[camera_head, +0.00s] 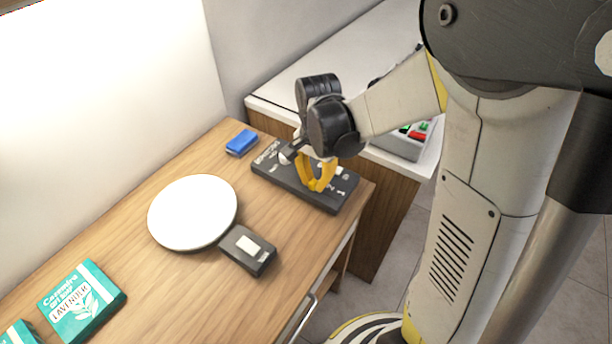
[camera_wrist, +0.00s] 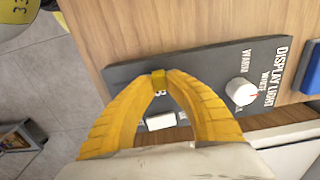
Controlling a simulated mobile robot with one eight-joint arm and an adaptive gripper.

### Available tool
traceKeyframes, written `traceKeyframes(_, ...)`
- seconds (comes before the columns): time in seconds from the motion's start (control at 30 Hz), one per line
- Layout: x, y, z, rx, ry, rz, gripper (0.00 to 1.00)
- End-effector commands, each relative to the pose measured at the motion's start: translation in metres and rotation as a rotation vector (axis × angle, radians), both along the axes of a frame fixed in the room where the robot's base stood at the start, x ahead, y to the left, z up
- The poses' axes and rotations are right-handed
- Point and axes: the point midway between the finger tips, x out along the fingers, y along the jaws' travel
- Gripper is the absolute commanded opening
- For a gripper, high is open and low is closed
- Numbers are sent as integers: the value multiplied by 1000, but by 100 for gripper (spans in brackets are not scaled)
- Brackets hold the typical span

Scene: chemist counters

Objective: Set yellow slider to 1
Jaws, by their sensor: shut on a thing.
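A dark control panel (camera_head: 330,199) lies near the right end of the wooden desk. In the wrist view the panel (camera_wrist: 205,67) carries the words DISPLAY LIGHT and a white knob (camera_wrist: 240,92). My gripper (camera_head: 318,188) has yellow fingers that reach down onto the middle of the panel. In the wrist view the fingertips of my gripper (camera_wrist: 159,77) come together on a small yellow piece, the slider (camera_wrist: 158,80). The fingers hide most of the slider and its scale, so its setting cannot be read. A white rectangular switch (camera_wrist: 161,121) shows between the fingers.
A blue block (camera_head: 241,142) lies beyond the panel. A round white plate-like disc (camera_head: 193,212) with a dark box (camera_head: 247,251) stands left of it. Teal lavender boxes (camera_head: 82,302) lie at the front left. A grey device with coloured buttons (camera_head: 402,145) is on the white counter.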

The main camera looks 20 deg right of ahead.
Motion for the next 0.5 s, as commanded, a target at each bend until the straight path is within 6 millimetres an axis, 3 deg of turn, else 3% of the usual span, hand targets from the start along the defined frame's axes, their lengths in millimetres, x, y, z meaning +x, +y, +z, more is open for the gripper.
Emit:
traceKeyframes(0.1,-26,-19,1,-1,-1,-6,0)
traceKeyframes(0.23,-46,-34,1,-1,-1,-5,0)
traceKeyframes(0.5,-56,-40,-1,-3,2,-1,0)
